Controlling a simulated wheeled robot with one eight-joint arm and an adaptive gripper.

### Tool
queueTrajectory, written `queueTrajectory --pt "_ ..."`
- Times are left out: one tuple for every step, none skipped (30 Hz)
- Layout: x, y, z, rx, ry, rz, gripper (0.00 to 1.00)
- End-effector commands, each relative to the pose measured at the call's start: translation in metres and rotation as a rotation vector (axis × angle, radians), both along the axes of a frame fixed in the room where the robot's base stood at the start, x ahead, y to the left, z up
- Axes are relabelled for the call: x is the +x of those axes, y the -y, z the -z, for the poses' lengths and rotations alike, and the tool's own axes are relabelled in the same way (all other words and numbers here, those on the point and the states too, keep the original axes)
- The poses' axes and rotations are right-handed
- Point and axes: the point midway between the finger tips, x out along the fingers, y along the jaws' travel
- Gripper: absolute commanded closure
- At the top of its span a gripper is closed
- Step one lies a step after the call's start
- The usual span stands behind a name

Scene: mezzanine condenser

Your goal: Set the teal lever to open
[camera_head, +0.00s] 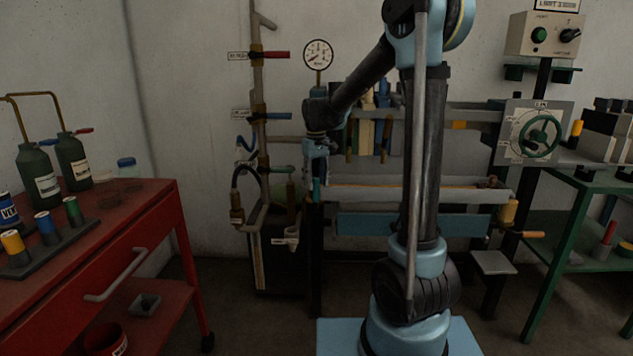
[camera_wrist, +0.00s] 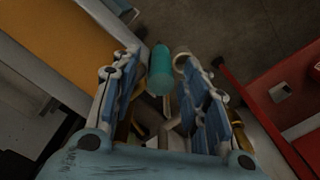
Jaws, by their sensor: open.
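The teal lever's rounded handle (camera_wrist: 160,72) shows in the wrist view, between the two fingertips of my gripper (camera_wrist: 157,57). There are gaps on both sides, so the fingers do not visibly grip it. In the head view a small teal piece (camera_head: 316,189) shows just below my gripper (camera_head: 316,174), which points down at the left end of the bench-like condenser frame. The lever's pivot and any open or closed marking are hidden or too small to read.
Left of my gripper, a wall pipe carries a red-handled valve (camera_head: 275,54) and a blue-handled valve (camera_head: 275,116). A pressure gauge (camera_head: 318,54) stands close above. A red cart (camera_head: 150,215) is at left, a green handwheel (camera_head: 540,136) at right.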

Motion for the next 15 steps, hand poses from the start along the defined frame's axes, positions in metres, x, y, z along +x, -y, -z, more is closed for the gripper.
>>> queueTrajectory --pt "0.0001 -0.0001 -0.0001 0.000 0.000 0.000 0.59" --pt "0.0001 -0.0001 -0.0001 0.000 0.000 0.000 0.59" --pt "0.0001 -0.0001 -0.0002 0.000 0.000 0.000 0.63" --pt "0.0001 -0.0001 -0.0002 0.000 0.000 0.000 0.70" --pt "0.0001 -0.0001 -0.0002 0.000 0.000 0.000 0.77" --pt "0.0001 -0.0001 -0.0002 0.000 0.000 0.000 0.86" --pt "0.0001 -0.0001 -0.0003 0.000 0.000 0.000 0.93" --pt "0.0001 -0.0001 -0.0003 0.000 0.000 0.000 0.99" --pt "0.0002 -0.0001 -0.0003 0.000 0.000 0.000 1.00" --pt "0.0002 0.0000 -0.0003 0.000 0.000 0.000 1.00" --pt "0.0002 0.0000 -0.0003 0.000 0.000 0.000 1.00" --pt "0.0004 0.0036 -0.0004 -0.001 0.001 0.002 1.00" --pt "0.0003 0.0024 -0.0003 -0.001 0.001 0.000 1.00" --pt "0.0002 0.0019 -0.0003 0.000 0.001 0.000 1.00" --pt "-0.0001 0.0015 -0.0004 -0.001 0.003 0.000 1.00"
